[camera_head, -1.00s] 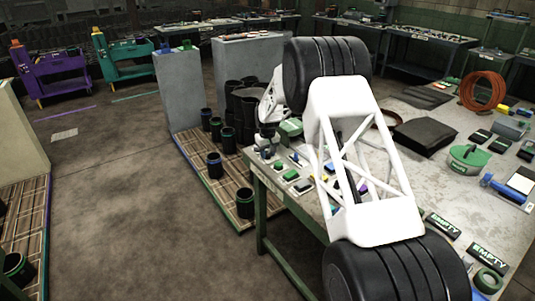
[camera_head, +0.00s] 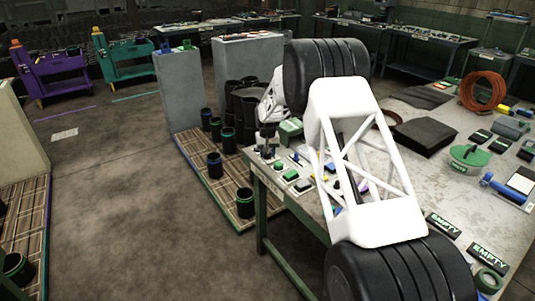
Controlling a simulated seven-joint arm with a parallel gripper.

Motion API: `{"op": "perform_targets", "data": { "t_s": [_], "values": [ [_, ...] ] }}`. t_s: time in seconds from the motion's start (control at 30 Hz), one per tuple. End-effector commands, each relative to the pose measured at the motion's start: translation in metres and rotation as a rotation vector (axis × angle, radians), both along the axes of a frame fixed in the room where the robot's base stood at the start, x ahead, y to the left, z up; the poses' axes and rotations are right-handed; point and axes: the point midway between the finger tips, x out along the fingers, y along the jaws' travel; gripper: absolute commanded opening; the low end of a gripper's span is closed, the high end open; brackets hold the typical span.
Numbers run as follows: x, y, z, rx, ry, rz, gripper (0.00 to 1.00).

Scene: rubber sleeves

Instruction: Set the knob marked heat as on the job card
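My gripper (camera_head: 267,141) is at the far left corner of the workbench, beside a green box (camera_head: 290,130). It is small and dark here, so its fingers cannot be made out. Small green, white and blue parts (camera_head: 291,175) lie along the bench's left edge below it. I cannot pick out a knob marked heat or read any such label. A white sheet (camera_head: 521,183) lies at the bench's right side; I cannot tell whether it is the job card. My white and black arm covers the middle of the bench.
The workbench (camera_head: 480,215) also holds a green round container (camera_head: 469,158), a black folded sheet (camera_head: 424,136), an orange hose coil (camera_head: 482,91) and two EMPTY signs (camera_head: 443,225). Black cups (camera_head: 245,202) stand on a slatted pallet to the left. Open floor lies further left.

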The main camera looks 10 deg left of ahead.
Motion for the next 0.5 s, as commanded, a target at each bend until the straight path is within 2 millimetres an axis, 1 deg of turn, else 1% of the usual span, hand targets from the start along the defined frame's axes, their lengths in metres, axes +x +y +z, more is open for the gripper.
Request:
{"op": "perform_targets", "data": {
  "t_s": [0.03,0.1,0.13,0.5],
  "values": [
    [0.0002,0.0002,0.0004,0.0,-0.001,0.0,0.48],
    [0.0,0.0001,0.0002,0.0,0.0,0.0,0.59],
    [0.0,0.0001,0.0002,0.0,0.0,0.0,0.62],
    [-0.0003,-0.0002,0.0026,0.0,0.001,0.0,0.62]
  ]
}}
